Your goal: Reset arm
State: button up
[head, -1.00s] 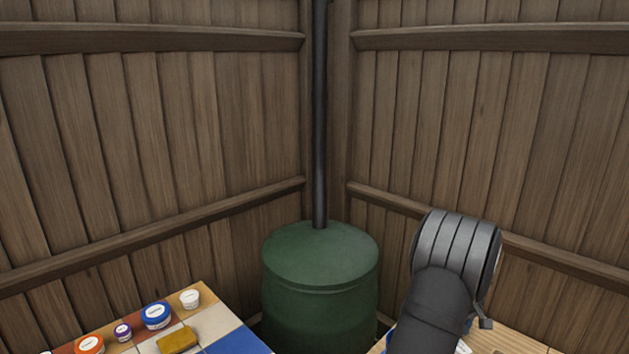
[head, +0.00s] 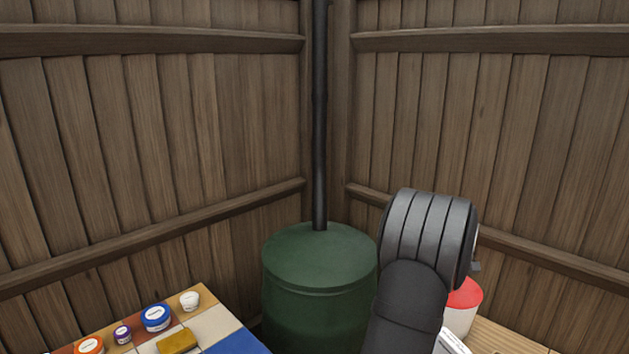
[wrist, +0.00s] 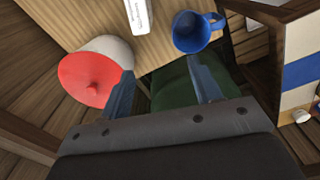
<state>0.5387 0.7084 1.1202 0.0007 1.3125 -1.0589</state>
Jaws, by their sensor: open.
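My gripper (wrist: 163,92) shows in the wrist view with its two fingers apart and nothing between them. It is open, above the edge of the wooden table (wrist: 158,48). A blue mug (wrist: 186,42) stands on that table just beyond the fingertips. A white canister with a red lid (wrist: 92,80) is left of the left finger. In the head view my arm rises at the lower right, and the fingers are hidden there. The red-lidded canister (head: 462,305) shows partly behind my arm.
A green barrel (head: 318,265) with a dark pipe stands in the fence corner. At the lower left, a tiled table (head: 215,325) holds small lidded jars (head: 156,317) and a yellow-brown block (head: 178,341). A white box (wrist: 139,16) lies on the wooden table.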

jog(key=w+a+n, duration=0.3)
jog(key=a+n, duration=0.1)
jog(key=a, duration=1.5)
jog(key=w+a+n, duration=0.4)
jog(key=a+n, duration=0.1)
jog(key=a, duration=1.5)
jog(key=shift+a, duration=0.3)
